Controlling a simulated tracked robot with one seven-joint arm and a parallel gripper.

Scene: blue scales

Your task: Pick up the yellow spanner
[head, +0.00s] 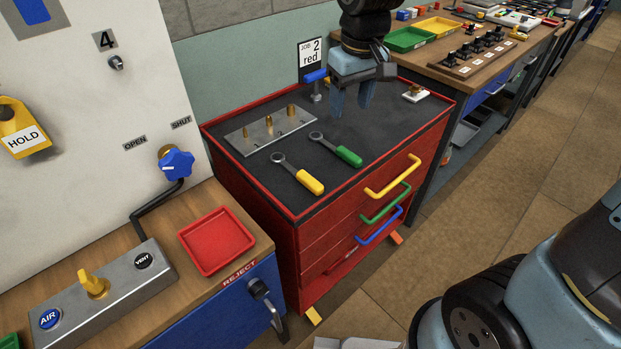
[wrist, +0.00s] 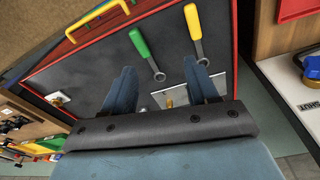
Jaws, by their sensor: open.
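The yellow spanner (head: 305,179) lies on the dark top of the red drawer cabinet, near its front left edge, with its yellow handle toward the front. A green-handled spanner (head: 341,152) lies to its right. My gripper (head: 353,108) is open and empty above the back right part of the cabinet top, pointing down and apart from both spanners. In the wrist view the yellow spanner (wrist: 193,26) lies beyond the fingers (wrist: 161,80), and the green spanner (wrist: 141,46) shows between them.
A metal plate (head: 258,142) with brass pegs lies behind the spanners. A small post with a blue top (head: 316,78) stands at the back edge. A small white block with a brass knob (head: 415,95) sits at the right. A red reject tray (head: 216,241) stands on the left bench.

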